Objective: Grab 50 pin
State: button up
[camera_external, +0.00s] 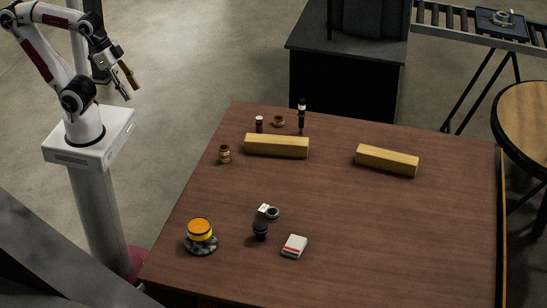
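My gripper (131,92) hangs at the upper left, beyond the left edge of the brown table (340,215) and well apart from everything on it. A tan-brown piece shows at its end beside a dark finger; I cannot tell if it is a finger or something held. No part is readable as a 50 pin. Small parts on the table include a brass-coloured bushing (224,154), another ring-like brass part (278,121), a short dark cylinder (259,124) and a tall dark upright piece (301,116) with a pale band.
Two wooden blocks (277,146) (387,160) lie on the table. Nearer are an orange-yellow round item (200,229) on a grey disc, a black knob-like part (260,231), a ring (272,212) and a white-red box (294,246). The table's right side is clear.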

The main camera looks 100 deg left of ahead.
jog(key=shift+w, duration=0.15)
jog(key=w+a+f+n+t+y, duration=0.1)
jog(key=w+a, duration=0.2)
jog(key=w, duration=0.5)
jog(key=w+a+f+n+t, duration=0.1)
jog(key=w+a, duration=0.2)
jog(key=w, duration=0.4)
jog(key=w+a+f+n+t+y, duration=0.1)
jog(key=w+a+f, duration=0.3)
jog(key=w+a, duration=0.2)
jog(key=w+a+f+y, duration=0.1)
jog(key=w+a+f, duration=0.4)
jog(key=w+a, duration=0.15)
jog(key=w+a+f+n+t+y, duration=0.2)
jog(key=w+a+f, duration=0.2)
jog(key=a+f, duration=0.6)
jog(key=n+y, duration=0.1)
jog(key=y, duration=0.1)
send_near(259, 126)
jog(key=shift+w+a+f+t, duration=0.15)
jog(key=shift+w+a, duration=0.15)
jog(key=shift+a, duration=0.25)
jog(key=shift+w+a+f+t, duration=0.2)
jog(key=shift+w+a, duration=0.1)
jog(key=shift+a, duration=0.25)
jog(key=shift+s+a+f+n, duration=0.2)
jog(key=shift+s+f+n, duration=0.05)
jog(key=shift+f+n, duration=0.1)
